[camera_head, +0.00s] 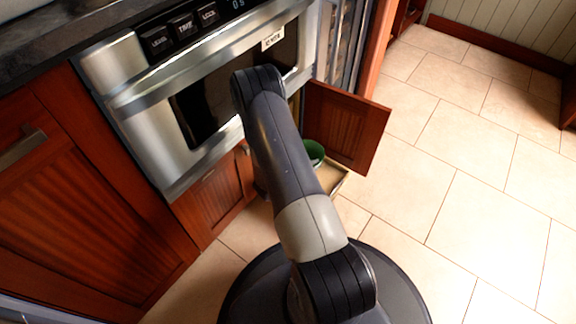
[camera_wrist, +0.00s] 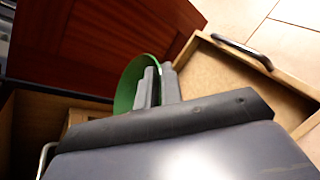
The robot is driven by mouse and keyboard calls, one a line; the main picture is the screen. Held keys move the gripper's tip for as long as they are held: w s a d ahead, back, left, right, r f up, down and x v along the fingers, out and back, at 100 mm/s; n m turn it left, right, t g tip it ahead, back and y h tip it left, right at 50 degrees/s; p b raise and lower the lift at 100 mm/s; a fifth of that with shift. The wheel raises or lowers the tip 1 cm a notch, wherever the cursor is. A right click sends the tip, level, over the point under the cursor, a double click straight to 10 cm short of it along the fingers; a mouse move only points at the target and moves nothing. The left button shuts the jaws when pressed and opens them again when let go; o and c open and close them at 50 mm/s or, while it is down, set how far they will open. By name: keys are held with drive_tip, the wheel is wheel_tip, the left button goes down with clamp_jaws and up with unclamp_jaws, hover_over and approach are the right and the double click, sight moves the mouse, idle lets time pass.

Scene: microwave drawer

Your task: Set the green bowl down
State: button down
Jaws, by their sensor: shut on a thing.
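The green bowl (camera_head: 314,152) shows beside my arm in the head view, partly hidden by it. In the wrist view the bowl (camera_wrist: 130,84) is tilted up on its side, with its rim at my gripper (camera_wrist: 158,76). My gripper is shut on the bowl; in the head view my arm hides the gripper. An open wooden drawer (camera_head: 337,184) lies below and beside the bowl. In the wrist view the drawer's bare floor (camera_wrist: 222,76) is to the right of the bowl. I cannot tell whether the bowl touches the drawer.
An open cabinet door (camera_head: 348,122) stands behind the drawer. The microwave (camera_head: 140,90) is above at the left, over closed cabinet fronts (camera_head: 215,195). The drawer's dark handle (camera_wrist: 243,50) is on its front. The tiled floor (camera_head: 480,200) at the right is clear.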

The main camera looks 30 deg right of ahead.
drive_tip(key=shift+m, duration=0.4)
drive_tip(key=s+f+b, duration=0.1)
drive_tip(key=f, duration=0.2)
drive_tip(key=f+b, duration=0.2)
drive_tip(key=f, duration=0.1)
drive_tip(key=s+f+b, duration=0.1)
drive_tip(key=f, duration=0.3)
drive_tip(key=shift+s+d+b, duration=0.3)
drive_tip(key=shift+d+b, duration=0.1)
drive_tip(key=shift+r, duration=0.1)
drive_tip(key=c, duration=2)
unclamp_jaws()
drive_tip(key=shift+f, duration=0.2)
drive_tip(key=shift+c, duration=0.2)
drive_tip(key=o, duration=0.5)
